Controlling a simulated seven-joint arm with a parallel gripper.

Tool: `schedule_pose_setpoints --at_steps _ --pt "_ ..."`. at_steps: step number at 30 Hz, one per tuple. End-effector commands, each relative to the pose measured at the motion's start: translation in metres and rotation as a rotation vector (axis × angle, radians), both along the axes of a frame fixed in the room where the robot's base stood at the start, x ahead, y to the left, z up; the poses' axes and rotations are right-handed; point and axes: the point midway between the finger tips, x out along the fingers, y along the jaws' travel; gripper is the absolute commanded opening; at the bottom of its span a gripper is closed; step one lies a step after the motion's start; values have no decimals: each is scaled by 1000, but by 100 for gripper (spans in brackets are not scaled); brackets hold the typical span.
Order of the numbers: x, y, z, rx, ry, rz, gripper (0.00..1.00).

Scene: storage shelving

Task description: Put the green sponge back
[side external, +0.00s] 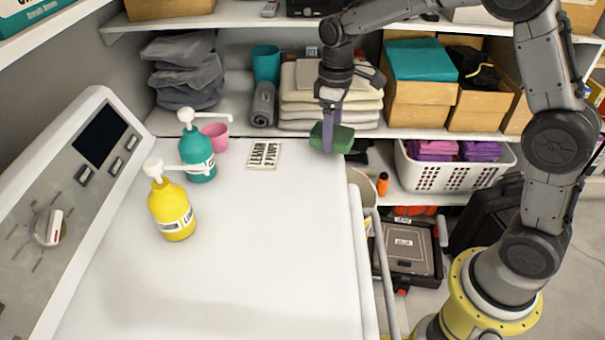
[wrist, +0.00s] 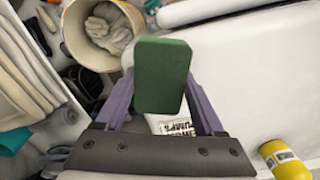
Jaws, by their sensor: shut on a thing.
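The green sponge (side external: 341,138) is held between the purple fingers of my gripper (side external: 328,132), over the right back edge of the white machine top (side external: 270,240). In the wrist view the sponge (wrist: 161,75) sits between both fingers of my gripper (wrist: 160,100) and hides part of a white label card. That card (side external: 264,154) lies flat on the machine top, to the left of my gripper. I cannot tell whether the sponge touches the surface under it.
A yellow pump bottle (side external: 171,208), a teal pump bottle (side external: 197,155) and a pink cup (side external: 215,136) stand on the machine top. Folded towels (side external: 331,100) lie on the shelf behind. A bucket with gloves (wrist: 104,25) and a white basket (side external: 455,178) are to the right.

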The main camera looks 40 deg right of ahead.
Motion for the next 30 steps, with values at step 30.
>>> schedule_pose_setpoints --at_steps 30 --pt "-41 54 71 0 2 356 26"
